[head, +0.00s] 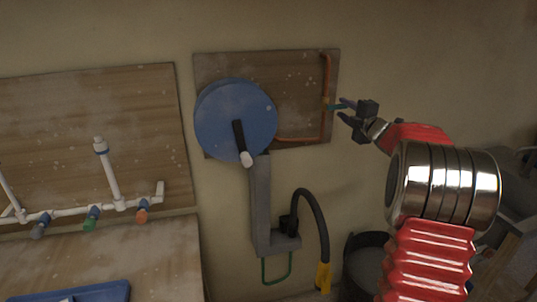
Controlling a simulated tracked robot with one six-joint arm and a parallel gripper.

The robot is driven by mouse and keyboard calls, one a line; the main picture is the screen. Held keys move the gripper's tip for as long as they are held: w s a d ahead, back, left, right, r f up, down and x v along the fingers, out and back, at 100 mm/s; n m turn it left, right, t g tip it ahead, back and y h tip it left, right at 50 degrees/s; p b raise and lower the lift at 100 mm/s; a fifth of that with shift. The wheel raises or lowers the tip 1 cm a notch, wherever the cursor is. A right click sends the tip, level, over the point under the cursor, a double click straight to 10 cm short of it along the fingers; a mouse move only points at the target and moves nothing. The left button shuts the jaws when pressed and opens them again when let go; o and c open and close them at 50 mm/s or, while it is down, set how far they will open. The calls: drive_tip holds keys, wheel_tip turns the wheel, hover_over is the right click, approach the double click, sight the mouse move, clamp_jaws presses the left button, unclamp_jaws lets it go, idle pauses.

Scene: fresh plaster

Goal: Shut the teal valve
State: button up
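The teal valve (333,107) is a small lever on the copper pipe (327,75), at the right edge of a wooden board on the wall. The lever sticks out to the right. My gripper (343,109) reaches in from the right, its two dark fingers spread apart. The fingertips are close to the lever's right end, one above it and one lower. I cannot tell whether either finger touches the lever. The lever's right tip is partly lost against the upper finger.
A large blue reel (225,125) with a crank hangs left on the board (295,70). A grey post (261,205) and black hose (321,220) are below. White pipes (110,175) with coloured valves run at left. A dark bucket (365,245) stands below my arm.

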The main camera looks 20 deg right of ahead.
drive_tip(key=s, duration=1.1)
drive_tip(key=shift+s+a, duration=0.35)
drive_tip(key=shift+s, duration=0.05)
idle(0.5)
